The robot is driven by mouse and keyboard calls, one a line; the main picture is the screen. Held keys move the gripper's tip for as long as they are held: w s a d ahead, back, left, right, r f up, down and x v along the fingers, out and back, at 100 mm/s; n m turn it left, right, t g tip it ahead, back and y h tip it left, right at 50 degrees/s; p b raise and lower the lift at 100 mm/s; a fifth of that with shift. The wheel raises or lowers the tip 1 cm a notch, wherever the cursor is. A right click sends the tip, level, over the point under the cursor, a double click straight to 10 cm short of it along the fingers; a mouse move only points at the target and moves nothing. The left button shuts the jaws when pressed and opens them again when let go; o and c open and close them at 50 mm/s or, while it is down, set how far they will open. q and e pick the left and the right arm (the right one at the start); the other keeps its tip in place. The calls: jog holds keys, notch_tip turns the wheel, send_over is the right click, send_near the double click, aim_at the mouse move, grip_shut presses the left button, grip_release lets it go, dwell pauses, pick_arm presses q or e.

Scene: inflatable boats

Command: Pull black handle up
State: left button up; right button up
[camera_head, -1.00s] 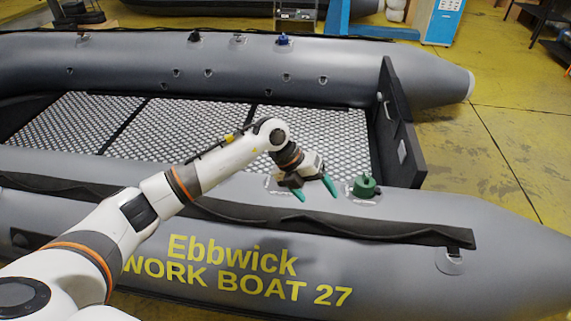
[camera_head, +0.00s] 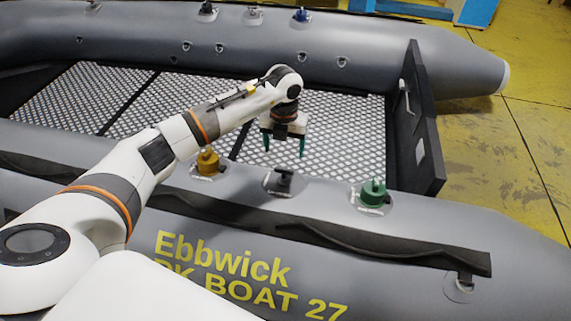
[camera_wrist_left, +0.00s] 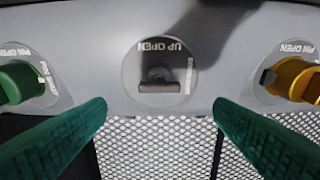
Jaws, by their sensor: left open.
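The black handle (camera_head: 284,181) sits on a round plate on top of the near grey tube, between a yellow-brown valve (camera_head: 207,162) and a green valve (camera_head: 372,191). In the left wrist view the black handle (camera_wrist_left: 160,82) is a short dark bar under the words "UP OPEN". My left gripper (camera_head: 285,150) points down, just behind and above the handle in the head view. Its green fingers are open and empty, and in the wrist view they (camera_wrist_left: 160,120) lie to either side of the handle, apart from it. My right gripper is not in view.
The green valve (camera_wrist_left: 20,84) and the yellow valve (camera_wrist_left: 292,80) flank the handle closely in the wrist view. A black strap (camera_head: 330,232) runs along the tube's outer side. The dark transom (camera_head: 422,130) stands to the right. The patterned floor (camera_head: 345,130) is clear.

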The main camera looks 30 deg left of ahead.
aim_at(284, 169)
pick_arm(q)
notch_tip(284, 169, down, 7)
jog(key=shift+r+b, duration=0.1)
jog(key=shift+b, duration=0.55)
jog(key=shift+w+f, duration=0.1)
jog(key=shift+f, duration=0.55)
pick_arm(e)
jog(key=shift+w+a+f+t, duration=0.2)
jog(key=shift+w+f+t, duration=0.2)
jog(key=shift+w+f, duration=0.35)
pick_arm(q)
jog(key=shift+c, duration=0.4)
